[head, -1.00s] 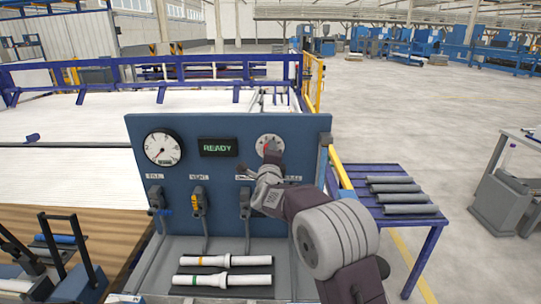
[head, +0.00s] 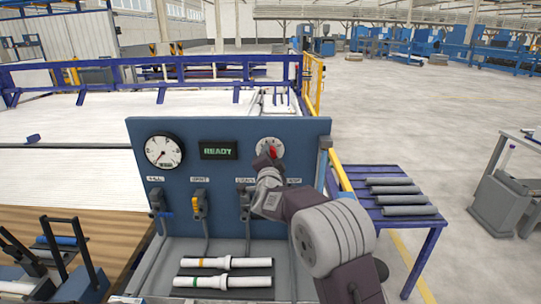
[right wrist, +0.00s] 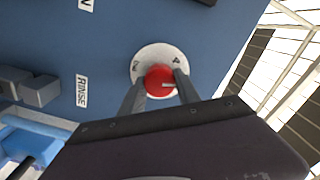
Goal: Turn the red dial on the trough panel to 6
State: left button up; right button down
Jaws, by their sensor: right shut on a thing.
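The red dial (head: 272,153) sits on a white round scale plate (head: 277,142) at the upper right of the blue trough panel (head: 225,190). My right gripper (head: 267,158) is at the dial and hides part of it. In the right wrist view the two fingers (right wrist: 160,90) stand on either side of the red knob (right wrist: 158,80) and are closed on it. A pale mark shows on the knob, and a few scale digits show beside it, too small to read surely. My left gripper is not in view.
A pressure gauge (head: 164,150) and a display reading READY (head: 218,150) are on the panel. Valves with handles (head: 200,203) hang below. Two white pipes (head: 222,263) lie in the trough. A blue table (head: 398,192) with grey pipes stands at right.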

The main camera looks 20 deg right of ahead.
jog(key=shift+f+n, duration=0.3)
jog(key=shift+f, duration=0.05)
dwell(0.3)
jog(key=c, duration=0.9)
grip_release()
jog(key=shift+a, duration=0.1)
jog(key=shift+s+r, duration=0.1)
jog(key=shift+r, duration=0.1)
jog(key=b+v, duration=0.2)
jog(key=v, duration=0.7)
jog(key=shift+b, duration=0.3)
